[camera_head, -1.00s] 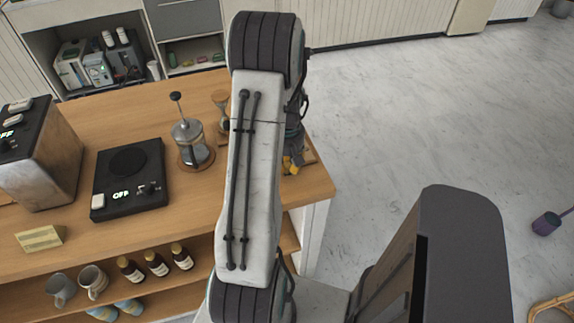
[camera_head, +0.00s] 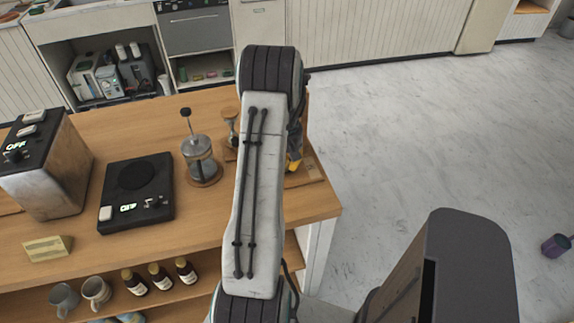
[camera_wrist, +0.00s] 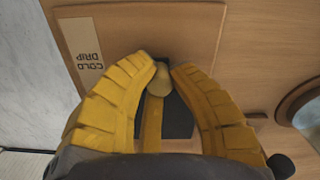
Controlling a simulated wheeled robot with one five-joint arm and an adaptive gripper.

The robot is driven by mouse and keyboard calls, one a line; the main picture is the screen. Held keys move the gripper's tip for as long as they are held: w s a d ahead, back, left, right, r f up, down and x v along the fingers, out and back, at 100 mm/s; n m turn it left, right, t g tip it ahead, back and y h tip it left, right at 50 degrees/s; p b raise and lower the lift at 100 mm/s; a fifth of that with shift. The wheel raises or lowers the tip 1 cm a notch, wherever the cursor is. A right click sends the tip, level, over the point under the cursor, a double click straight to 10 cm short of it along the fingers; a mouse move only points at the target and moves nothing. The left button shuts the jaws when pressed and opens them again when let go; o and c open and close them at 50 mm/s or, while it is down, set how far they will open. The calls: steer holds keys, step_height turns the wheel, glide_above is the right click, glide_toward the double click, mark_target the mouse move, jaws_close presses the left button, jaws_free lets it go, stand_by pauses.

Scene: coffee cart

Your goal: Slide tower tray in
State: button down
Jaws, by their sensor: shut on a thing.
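In the wrist view, my gripper (camera_wrist: 162,66) has its yellow fingers closed in around a tan rounded knob (camera_wrist: 160,79) with a tan strip below it. Behind the knob is a dark block (camera_wrist: 178,118), on or against a wooden board (camera_wrist: 140,38) with a "COLD DRIP" label (camera_wrist: 85,56). I cannot tell the tray's outline or how far in it sits. In the head view, my gripper's yellow part (camera_head: 294,161) shows at the counter's right end, over a wooden board (camera_head: 308,171). My arm hides most of the tower there.
On the wooden counter (camera_head: 100,245) stand a glass press (camera_head: 200,158), a black hot plate (camera_head: 137,193) and a metal machine (camera_head: 45,165). A round rim (camera_wrist: 300,100) shows at the wrist view's right edge. Open floor (camera_head: 420,130) lies right of the counter.

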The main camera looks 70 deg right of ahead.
steer(key=c, duration=1.1)
jaws_free()
step_height(320, 180, up, 12)
steer(key=shift+f, duration=0.1)
steer(key=shift+c, duration=0.3)
